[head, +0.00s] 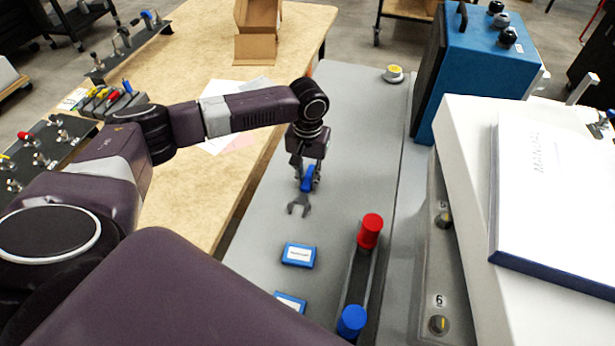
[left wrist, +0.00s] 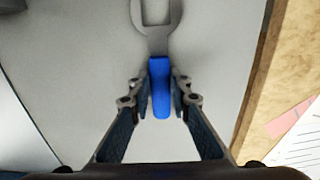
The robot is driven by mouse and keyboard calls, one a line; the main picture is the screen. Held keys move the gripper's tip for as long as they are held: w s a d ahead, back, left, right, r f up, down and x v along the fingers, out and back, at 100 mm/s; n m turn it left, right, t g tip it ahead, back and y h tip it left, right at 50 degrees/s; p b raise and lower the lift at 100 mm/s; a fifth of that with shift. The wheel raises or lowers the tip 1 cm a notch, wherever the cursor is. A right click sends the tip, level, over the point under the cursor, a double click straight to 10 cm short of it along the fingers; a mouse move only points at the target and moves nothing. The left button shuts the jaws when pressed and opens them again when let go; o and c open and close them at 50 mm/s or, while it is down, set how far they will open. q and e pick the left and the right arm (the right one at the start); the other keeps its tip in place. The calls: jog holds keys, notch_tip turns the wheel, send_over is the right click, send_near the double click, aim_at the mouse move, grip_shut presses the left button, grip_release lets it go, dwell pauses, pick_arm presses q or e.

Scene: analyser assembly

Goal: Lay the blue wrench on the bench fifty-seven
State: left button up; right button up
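The blue wrench has a blue handle and a grey open-ended head (head: 298,206). My left gripper (head: 308,182) points down over the grey bench top (head: 345,120), with its fingers closed in around the blue handle. In the left wrist view the handle (left wrist: 160,90) lies between the two fingertips (left wrist: 161,92), and the grey head extends beyond them. The wrench is at or just above the grey surface; I cannot tell whether it touches. No bench number is readable. My right gripper is out of view.
A wooden table (head: 240,60) with papers and a cardboard box (head: 256,35) stands left. Blue labelled boxes (head: 299,255) and a holder with a red-capped cylinder (head: 369,230) and a blue-capped one (head: 352,320) are nearer. A white machine (head: 470,150) and blue unit (head: 480,65) border the right.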

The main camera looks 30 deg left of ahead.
pick_arm(q)
jog(key=o, duration=0.4)
jog(key=shift+o, duration=0.2)
